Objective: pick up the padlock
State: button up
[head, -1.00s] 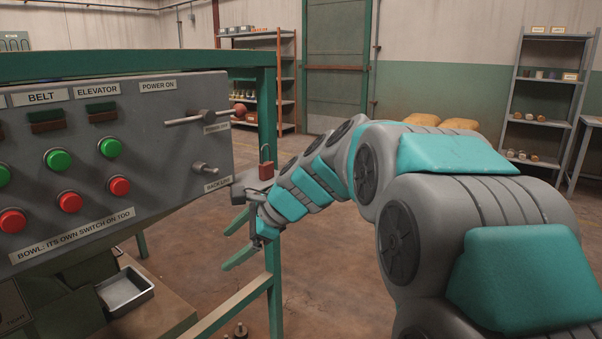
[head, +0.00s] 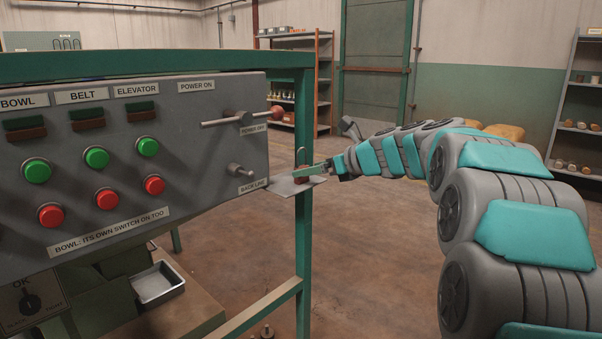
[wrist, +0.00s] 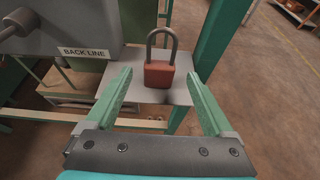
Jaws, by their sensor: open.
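The padlock (wrist: 159,73) has a reddish-brown body and a grey shackle. It stands upright on a small grey shelf plate (wrist: 116,88) in the wrist view. My gripper (wrist: 158,86) is open, its two green fingers pointing at the padlock from the near side, one to the left and one to the right of it. Nothing is held. In the head view my gripper (head: 311,170) is at the plate (head: 285,186) beside the green post. There the padlock (head: 301,157) is mostly hidden behind a finger, with its shackle showing above.
The control panel (head: 140,150) with buttons and levers is directly left of the plate. A green frame post (head: 304,240) rises beside the plate; it also shows in the wrist view (wrist: 222,38). Open floor (head: 380,260) lies to the right, with shelves at the back.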

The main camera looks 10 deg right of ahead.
jog(key=x, duration=0.6)
jog(key=shift+w+a+f, duration=0.1)
jog(key=shift+w+a, duration=0.15)
grip_shut()
dwell(0.5)
